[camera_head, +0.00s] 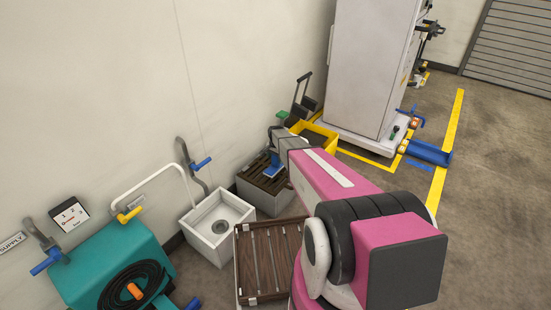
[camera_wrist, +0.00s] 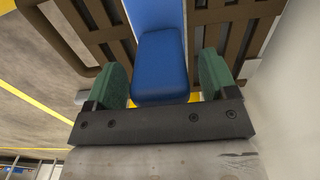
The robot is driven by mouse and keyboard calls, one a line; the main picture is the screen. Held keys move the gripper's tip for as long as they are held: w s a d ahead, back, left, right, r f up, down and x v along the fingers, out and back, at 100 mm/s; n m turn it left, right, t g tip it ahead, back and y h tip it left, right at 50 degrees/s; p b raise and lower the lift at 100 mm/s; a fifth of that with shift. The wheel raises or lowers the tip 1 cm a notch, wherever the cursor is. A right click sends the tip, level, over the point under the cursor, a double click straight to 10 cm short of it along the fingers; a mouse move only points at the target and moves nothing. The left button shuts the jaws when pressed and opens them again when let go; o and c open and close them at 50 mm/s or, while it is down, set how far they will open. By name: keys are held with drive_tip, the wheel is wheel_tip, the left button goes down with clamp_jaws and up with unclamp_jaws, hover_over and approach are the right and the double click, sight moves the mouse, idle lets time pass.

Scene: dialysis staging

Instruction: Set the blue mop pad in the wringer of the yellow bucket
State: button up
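The blue mop pad (camera_head: 272,168) stands at the dark slatted rack on a grey box, close to my gripper (camera_head: 276,143) in the head view. In the wrist view the blue pad (camera_wrist: 160,62) shows between the two green fingers of my gripper (camera_wrist: 164,82). The fingers are apart, with a narrow gap visible beside the pad, so it does not look clamped. The yellow bucket (camera_head: 325,134) stands on the floor behind and right of the rack. A dark upright wringer lever (camera_head: 299,92) rises at it. My arm hides part of the bucket and wringer.
A white sink (camera_head: 212,232) and a slatted wooden tray (camera_head: 243,262) stand nearer. A teal hose unit (camera_head: 112,268) is at lower left. A tall grey cabinet (camera_head: 370,65) stands beyond the bucket. Open floor (camera_head: 490,200) lies right, and the wall is close on the left.

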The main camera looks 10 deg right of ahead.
drive_tip(key=shift+r, duration=0.15)
wheel_tip(320, 180, up, 12)
drive_tip(key=shift+s+f, duration=0.1)
drive_tip(key=s+r+n, duration=0.3)
drive_tip(key=s+r, duration=0.1)
drive_tip(key=s, duration=0.8)
drive_tip(key=s+r+n, duration=0.3)
drive_tip(key=s+r, duration=0.2)
drive_tip(key=s, duration=0.7)
drive_tip(key=s+r+n, duration=0.3)
drive_tip(key=s+r, duration=0.2)
drive_tip(key=s, duration=0.8)
